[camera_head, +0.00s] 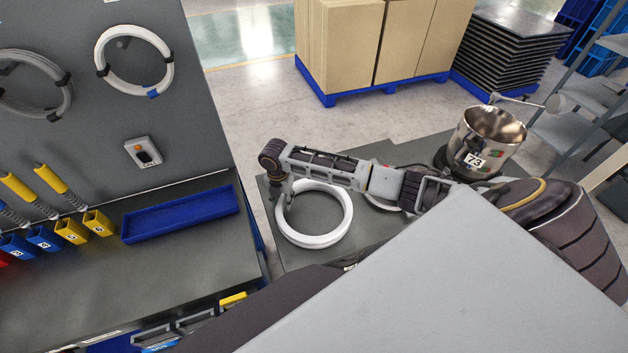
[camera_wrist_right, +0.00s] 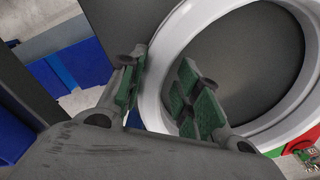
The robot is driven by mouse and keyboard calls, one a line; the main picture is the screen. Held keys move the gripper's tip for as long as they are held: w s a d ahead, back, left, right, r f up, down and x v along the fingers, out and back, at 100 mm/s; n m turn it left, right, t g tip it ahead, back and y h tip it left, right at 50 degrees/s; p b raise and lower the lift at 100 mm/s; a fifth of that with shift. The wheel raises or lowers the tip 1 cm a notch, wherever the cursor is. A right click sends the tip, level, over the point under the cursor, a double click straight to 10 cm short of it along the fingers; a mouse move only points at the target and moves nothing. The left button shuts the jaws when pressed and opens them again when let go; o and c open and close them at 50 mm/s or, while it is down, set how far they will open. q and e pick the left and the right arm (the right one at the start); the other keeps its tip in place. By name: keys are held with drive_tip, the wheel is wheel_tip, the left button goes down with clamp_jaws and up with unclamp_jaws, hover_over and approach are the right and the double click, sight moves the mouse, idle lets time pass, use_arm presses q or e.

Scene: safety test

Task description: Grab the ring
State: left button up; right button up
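A white ring (camera_head: 314,240) lies flat on a dark grey surface beside the workbench. My right gripper (camera_head: 281,197) points down at the ring's left rim. In the right wrist view, the ring (camera_wrist_right: 160,62) fills the right side. The right gripper (camera_wrist_right: 160,95) is open there, with one green-padded finger outside the rim and one over its inside. The rim shows between the pads, with gaps visible. I cannot tell how low the fingertips are. My left gripper is in neither view.
Another pale ring (camera_head: 381,203) lies partly hidden under my right arm. A metal pot (camera_head: 491,133) stands behind that arm. Two banded rings (camera_head: 108,79) (camera_head: 50,113) hang on the grey panel. A blue tray (camera_head: 180,216) sits on the workbench. Boxes (camera_head: 338,50) stand behind.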

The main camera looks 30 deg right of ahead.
clamp_jaws()
drive_tip(key=shift+r, duration=0.2)
wheel_tip(320, 180, up, 10)
drive_tip(key=shift+f, duration=0.15)
idle(0.6)
